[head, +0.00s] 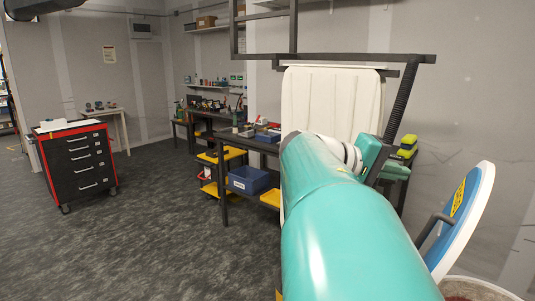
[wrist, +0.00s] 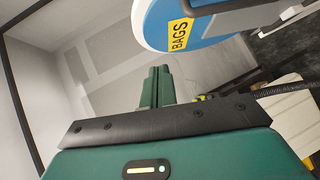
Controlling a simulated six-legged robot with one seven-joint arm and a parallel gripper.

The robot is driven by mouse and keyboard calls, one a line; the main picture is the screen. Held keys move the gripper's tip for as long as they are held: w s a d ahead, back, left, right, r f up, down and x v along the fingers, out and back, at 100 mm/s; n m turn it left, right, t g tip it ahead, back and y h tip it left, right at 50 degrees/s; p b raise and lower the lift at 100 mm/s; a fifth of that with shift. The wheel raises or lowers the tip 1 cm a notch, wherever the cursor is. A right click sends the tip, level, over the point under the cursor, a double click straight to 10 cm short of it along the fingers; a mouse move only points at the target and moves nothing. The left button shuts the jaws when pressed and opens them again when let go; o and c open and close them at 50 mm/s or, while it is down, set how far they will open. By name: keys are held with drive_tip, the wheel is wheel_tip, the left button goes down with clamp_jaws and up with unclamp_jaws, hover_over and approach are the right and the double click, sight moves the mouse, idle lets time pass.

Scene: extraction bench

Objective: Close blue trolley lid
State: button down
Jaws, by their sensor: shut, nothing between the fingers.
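The blue trolley lid (head: 464,213) is a round blue disc with a white rim and a yellow label. It stands raised and tilted at the right of the head view, with a dark bar beside it. In the wrist view the lid (wrist: 205,28) fills the top, its label reading BAGS. The trolley's rim (head: 478,288) shows at the bottom right of the head view; most of its body is out of frame. My gripper (wrist: 157,72) is shut and empty, its green fingers together and apart from the lid in the picture. In the head view my arm hides part of it.
A white ribbed panel (head: 330,100) under a dark frame stands behind my arm. A dark bench (head: 258,145) with a blue bin (head: 248,180) is left of it. A red and black drawer cabinet (head: 78,165) stands far left. The floor between is clear.

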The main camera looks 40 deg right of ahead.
wheel_tip(320, 180, up, 2)
drive_tip(key=s+d+g, duration=0.1)
drive_tip(key=d, duration=0.1)
approach(483, 178)
drive_tip(key=d, duration=0.5)
drive_tip(key=shift+s+a+f+m, duration=0.1)
drive_tip(key=shift+s+f+m, duration=0.15)
drive_tip(key=shift+s, duration=0.25)
drive_tip(key=shift+s+a+f+m, duration=0.15)
drive_tip(key=shift+s+f, duration=0.1)
drive_tip(key=shift+s, duration=0.3)
drive_tip(key=shift+s+d+f, duration=0.2)
drive_tip(key=shift+s+d, duration=0.15)
drive_tip(key=shift+s+a, duration=0.1)
